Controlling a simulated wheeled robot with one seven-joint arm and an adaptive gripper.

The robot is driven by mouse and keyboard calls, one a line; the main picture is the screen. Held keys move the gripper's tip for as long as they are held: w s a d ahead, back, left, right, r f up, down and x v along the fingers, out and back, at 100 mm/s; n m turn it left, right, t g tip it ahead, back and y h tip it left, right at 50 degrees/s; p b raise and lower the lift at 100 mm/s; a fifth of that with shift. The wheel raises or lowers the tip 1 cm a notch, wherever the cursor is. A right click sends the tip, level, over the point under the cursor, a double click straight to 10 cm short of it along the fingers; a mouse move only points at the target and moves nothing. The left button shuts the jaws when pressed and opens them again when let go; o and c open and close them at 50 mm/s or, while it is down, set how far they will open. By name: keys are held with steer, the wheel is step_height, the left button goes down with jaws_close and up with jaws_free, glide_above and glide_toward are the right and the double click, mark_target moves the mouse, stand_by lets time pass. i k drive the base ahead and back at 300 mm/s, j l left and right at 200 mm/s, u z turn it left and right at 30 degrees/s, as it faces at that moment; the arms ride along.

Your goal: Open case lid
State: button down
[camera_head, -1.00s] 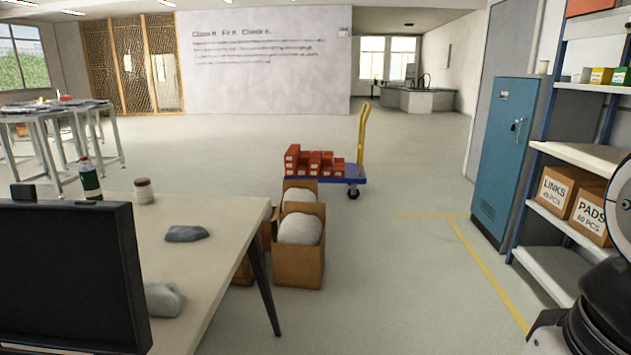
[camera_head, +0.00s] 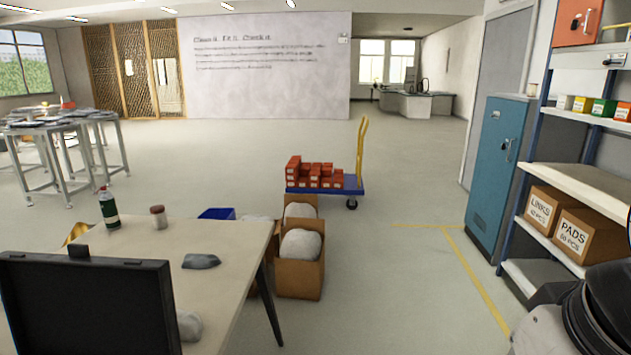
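The black case (camera_head: 88,305) is at the lower left of the head view, at the near end of a pale work table (camera_head: 235,250). My gripper is out of view. Only a dark and grey part of my arm shows at the lower right, well apart from the case.
A green-labelled bottle (camera_head: 109,211), a brown jar (camera_head: 158,217) and grey lumps (camera_head: 201,261) are on the table. Cardboard boxes (camera_head: 300,275) with pale sacks stand beside it. A shelf rack (camera_head: 575,185) and blue locker (camera_head: 495,165) line the right.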

mark_target(77, 302)
steer(key=i, duration=0.85)
steer(key=i+l+u, duration=0.1)
steer(key=i+u, duration=0.4)
steer(key=i+l+u, duration=0.25)
steer(key=i+u, duration=0.2)
